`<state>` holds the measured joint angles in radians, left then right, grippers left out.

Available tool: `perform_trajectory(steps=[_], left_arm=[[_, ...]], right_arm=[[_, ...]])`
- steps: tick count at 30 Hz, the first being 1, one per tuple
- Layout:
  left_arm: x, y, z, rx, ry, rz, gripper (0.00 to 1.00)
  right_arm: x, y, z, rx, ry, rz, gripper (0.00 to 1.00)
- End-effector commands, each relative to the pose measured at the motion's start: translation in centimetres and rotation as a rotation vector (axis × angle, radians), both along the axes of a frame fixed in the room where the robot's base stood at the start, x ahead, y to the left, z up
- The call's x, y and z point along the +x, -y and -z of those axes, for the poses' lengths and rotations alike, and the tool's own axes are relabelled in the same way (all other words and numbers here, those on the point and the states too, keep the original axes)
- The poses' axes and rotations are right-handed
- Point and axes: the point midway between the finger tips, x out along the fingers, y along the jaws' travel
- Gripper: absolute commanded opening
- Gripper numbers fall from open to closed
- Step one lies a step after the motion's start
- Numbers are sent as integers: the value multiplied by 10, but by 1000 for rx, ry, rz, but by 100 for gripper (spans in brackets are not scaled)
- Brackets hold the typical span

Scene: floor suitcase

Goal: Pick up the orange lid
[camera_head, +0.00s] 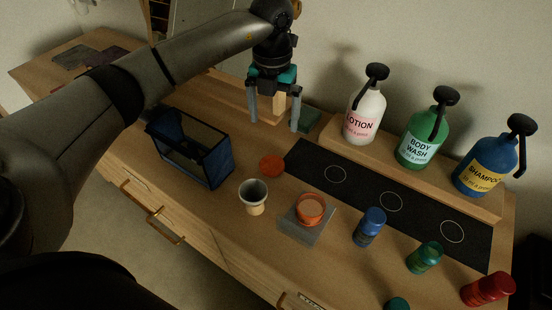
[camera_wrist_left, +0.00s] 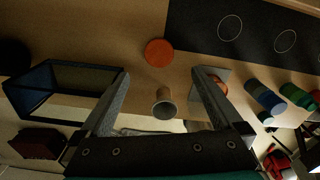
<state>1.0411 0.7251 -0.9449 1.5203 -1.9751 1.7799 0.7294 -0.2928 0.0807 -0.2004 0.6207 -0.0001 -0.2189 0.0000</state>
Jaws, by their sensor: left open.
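The orange lid (camera_head: 272,165) is a flat round disc lying on the wooden countertop, behind a small cup and right of a dark glass-sided box. It also shows in the left wrist view (camera_wrist_left: 159,52), in front of and between the fingertips. My left gripper (camera_head: 273,118) is open and empty, with its fingers pointing down. It is above the counter, behind the lid in the head view. In the left wrist view its two fingers (camera_wrist_left: 158,76) are spread wide, with the lid beyond their tips. My right gripper is in neither view.
A cup (camera_head: 253,197) and an orange jar (camera_head: 310,209) on a grey square stand in front of the lid. The dark box (camera_head: 193,150) is to the left. A black mat (camera_head: 390,202), pump bottles (camera_head: 366,112) and several small containers (camera_head: 369,228) are to the right.

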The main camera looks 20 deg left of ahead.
Motion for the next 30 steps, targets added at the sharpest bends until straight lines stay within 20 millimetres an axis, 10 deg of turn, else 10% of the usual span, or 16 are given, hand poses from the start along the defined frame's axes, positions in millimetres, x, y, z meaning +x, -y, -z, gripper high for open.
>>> perform_trajectory(steps=[9,30], left_arm=[[-2,2,68,-2,-6,3,100],[-10,-1,140,-2,-2,3,100]], right_arm=[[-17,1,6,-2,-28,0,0],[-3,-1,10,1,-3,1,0]])
